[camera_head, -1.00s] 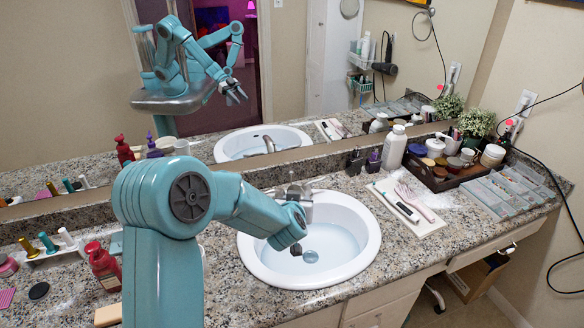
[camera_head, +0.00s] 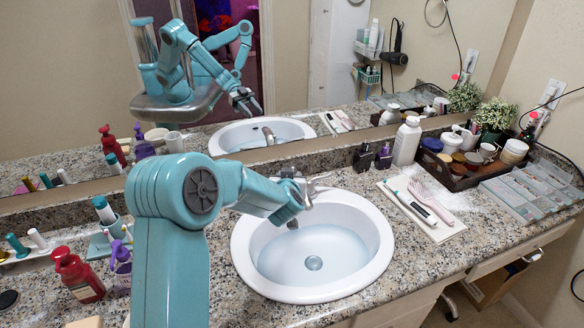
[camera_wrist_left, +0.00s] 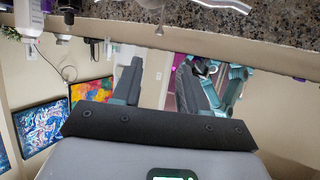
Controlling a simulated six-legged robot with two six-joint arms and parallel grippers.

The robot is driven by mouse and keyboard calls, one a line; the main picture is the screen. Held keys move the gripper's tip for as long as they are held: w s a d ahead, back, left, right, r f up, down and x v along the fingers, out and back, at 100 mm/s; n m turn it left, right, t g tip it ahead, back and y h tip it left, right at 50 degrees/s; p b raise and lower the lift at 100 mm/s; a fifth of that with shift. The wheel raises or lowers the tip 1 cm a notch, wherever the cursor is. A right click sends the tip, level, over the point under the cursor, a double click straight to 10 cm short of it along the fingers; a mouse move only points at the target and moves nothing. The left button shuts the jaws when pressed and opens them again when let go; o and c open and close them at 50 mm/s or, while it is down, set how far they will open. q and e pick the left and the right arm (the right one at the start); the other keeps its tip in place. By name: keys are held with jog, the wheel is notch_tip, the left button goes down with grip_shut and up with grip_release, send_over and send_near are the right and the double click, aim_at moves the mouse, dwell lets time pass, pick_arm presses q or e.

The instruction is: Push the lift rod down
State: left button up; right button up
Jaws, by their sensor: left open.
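The white oval sink (camera_head: 375,222) is set in the granite counter and holds water, with a round drain (camera_head: 313,263) at its bottom. The chrome faucet (camera_head: 318,181) stands at the sink's back edge, partly hidden by my left wrist. I cannot make out the lift rod separately from the faucet. My left arm reaches across the sink's left side, its wrist by the faucet. In the left wrist view my left gripper (camera_wrist_left: 160,78) has its two dark fingers apart, with nothing between them; chrome metal (camera_wrist_left: 224,5) shows at the top edge. My right gripper is not in view.
A mirror (camera_head: 300,50) rises behind the counter. A red bottle (camera_head: 78,277) and a purple bottle (camera_head: 121,268) stand left of my arm. A white bottle (camera_head: 406,142), a towel with a brush (camera_head: 436,198) and a dark tray (camera_head: 455,180) are on the right.

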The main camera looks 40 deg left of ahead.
aim_at(292, 166)
pick_arm(q)
jog(key=p+x, duration=0.1)
jog(key=x, duration=1)
jog(key=shift+w+f, duration=0.15)
jog(key=shift+f, duration=0.1)
grip_shut()
